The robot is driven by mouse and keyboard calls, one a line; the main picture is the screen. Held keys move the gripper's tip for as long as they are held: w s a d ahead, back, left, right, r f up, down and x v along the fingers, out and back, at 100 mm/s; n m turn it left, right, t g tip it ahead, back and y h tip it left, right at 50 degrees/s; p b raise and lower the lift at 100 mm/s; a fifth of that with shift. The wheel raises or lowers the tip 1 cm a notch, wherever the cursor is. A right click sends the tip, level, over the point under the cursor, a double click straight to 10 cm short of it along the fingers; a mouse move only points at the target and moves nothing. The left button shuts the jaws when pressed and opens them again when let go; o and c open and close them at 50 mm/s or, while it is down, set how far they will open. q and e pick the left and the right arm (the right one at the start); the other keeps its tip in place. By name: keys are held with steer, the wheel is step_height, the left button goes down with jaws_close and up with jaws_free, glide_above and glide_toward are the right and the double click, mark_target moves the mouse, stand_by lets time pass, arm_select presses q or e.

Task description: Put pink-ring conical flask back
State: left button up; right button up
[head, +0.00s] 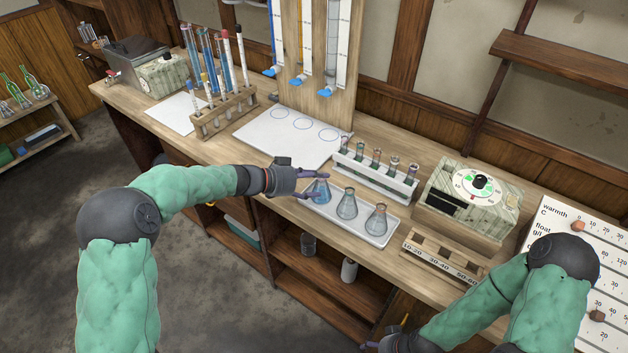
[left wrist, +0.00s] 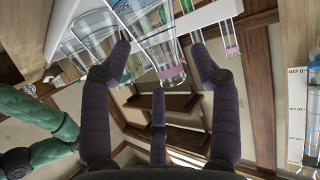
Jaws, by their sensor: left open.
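The conical flask with a pink ring (left wrist: 172,74) shows in the left wrist view, between my left gripper's fingers (left wrist: 160,52). In the head view, my left gripper (head: 318,184) is open, with its fingers around the upper part of a flask holding blue liquid (head: 321,193). That flask stands at the left end of a white tray (head: 343,225); its ring is hard to make out there. Two more conical flasks, a middle one (head: 347,206) and a right one (head: 376,221), stand on the tray. My right gripper (head: 386,343) is only partly visible at the bottom edge.
A white mat with several blue circles (head: 275,146) lies behind the left gripper. A white rack of small tubes (head: 371,179) stands behind the tray. A dial box (head: 470,198) and a wooden slotted holder (head: 440,255) are to the right. A wooden test-tube rack (head: 225,114) stands left.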

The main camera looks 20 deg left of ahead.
arm_select(q)
steer(key=shift+s+a+r, duration=0.15)
steer(key=shift+a+r, duration=0.05)
steer(key=p+v, duration=0.4)
steer(key=v, duration=0.7)
steer(key=shift+a, duration=0.2)
steer(key=shift+s+a+r, duration=0.1)
steer(key=shift+s, duration=0.1)
